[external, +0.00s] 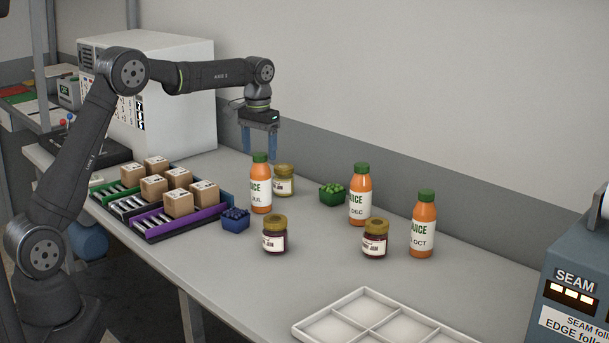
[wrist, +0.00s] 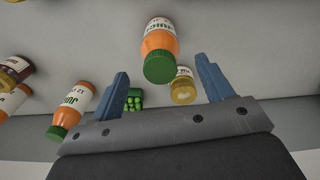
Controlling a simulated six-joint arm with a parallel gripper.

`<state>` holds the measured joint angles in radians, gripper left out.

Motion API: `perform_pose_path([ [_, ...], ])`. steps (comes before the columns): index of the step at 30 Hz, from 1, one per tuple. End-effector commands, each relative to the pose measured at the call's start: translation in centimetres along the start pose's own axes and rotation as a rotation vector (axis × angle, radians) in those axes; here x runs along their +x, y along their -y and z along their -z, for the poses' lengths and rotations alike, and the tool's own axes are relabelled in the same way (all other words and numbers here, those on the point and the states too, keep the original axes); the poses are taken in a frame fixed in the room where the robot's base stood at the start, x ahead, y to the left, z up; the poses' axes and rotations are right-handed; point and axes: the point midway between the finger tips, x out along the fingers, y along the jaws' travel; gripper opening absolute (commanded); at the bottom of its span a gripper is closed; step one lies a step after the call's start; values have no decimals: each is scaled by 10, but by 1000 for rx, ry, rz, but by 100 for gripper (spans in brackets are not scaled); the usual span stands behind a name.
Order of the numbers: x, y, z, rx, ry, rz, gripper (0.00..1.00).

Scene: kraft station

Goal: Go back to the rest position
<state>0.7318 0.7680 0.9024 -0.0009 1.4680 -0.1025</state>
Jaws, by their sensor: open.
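Nothing is held. In the external view the arm is raised and bent, its forearm nearly level.
Jam jars (external: 274,235), juice bottles (external: 361,195), a green punnet (external: 333,193) and a blue punnet (external: 235,219) stand on the table. Racks with small boxes (external: 178,202) are at left. An empty white tray (external: 310,327) lies in front. A grey machine (external: 575,270) stands right.

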Motion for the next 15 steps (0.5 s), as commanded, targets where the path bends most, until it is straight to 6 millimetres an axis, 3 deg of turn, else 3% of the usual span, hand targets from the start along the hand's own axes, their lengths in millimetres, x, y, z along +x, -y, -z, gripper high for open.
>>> perform_pose_path([
  [11, -76, 0, 1, -1, -1, 1, 73],
  [12, -60, 0, 0, -1, 7, 2, 73],
  [15, -39, 0, -1, 0, 8, 1, 73],
])
